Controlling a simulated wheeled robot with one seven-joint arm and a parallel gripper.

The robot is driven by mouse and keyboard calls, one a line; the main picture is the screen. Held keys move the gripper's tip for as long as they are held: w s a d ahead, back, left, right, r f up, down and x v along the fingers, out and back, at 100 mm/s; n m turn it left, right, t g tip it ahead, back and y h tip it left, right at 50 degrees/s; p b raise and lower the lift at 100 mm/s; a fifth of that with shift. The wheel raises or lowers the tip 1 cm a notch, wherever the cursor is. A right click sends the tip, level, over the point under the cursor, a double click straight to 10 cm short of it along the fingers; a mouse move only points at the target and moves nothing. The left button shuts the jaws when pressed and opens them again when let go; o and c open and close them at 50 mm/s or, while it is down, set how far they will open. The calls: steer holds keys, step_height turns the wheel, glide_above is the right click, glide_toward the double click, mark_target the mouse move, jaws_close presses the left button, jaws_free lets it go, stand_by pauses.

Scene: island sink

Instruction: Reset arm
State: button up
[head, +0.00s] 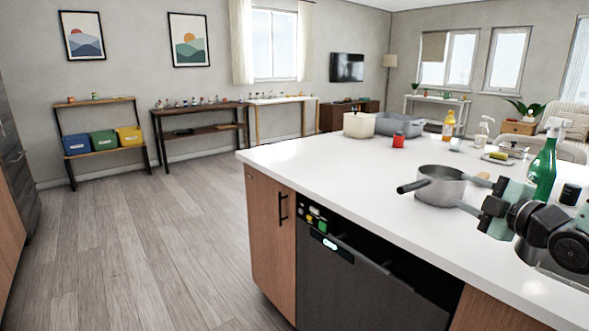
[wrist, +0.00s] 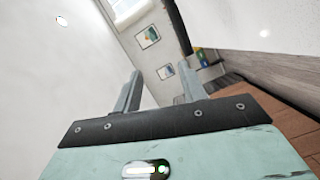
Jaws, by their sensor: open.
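My gripper (head: 470,210) is at the right of the head view, above the white island top, with its fingers pointing left. It is beside a grey saucepan (head: 440,188) with a dark handle; I cannot tell whether they touch. In the wrist view my gripper (wrist: 160,88) shows two grey fingers apart with nothing between them. The wrist camera looks past them, at a tilt, to the wall, pictures and floor.
The wooden floor (head: 160,240) at left is clear.

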steer(key=s+a+f+m+g+h+b, duration=0.1)
steer(key=s+a+f+m+g+b, duration=0.3)
steer(key=s+a+f, duration=0.4)
steer(key=s+a+f+m+g+h+b, duration=0.25)
steer(key=s+a+f+g, duration=0.35)
steer(key=a, duration=0.5)
steer(key=s+a+f+m+g+h+b, duration=0.1)
steer(key=s+a+m+g, duration=0.15)
steer(key=s, duration=0.75)
steer(key=s+a+f+m+g+h+b, duration=0.15)
steer(key=s+g, duration=0.25)
steer(key=s, duration=0.5)
step_height(320, 180, up, 13)
steer(key=y+p, duration=0.1)
steer(key=p, duration=1.3)
steer(key=shift+w+d, duration=0.15)
steer(key=shift+d, duration=0.3)
steer(key=shift+r+p, duration=0.15)
steer(key=shift+p, duration=0.15)
steer(key=c, duration=0.4)
jaws_close()
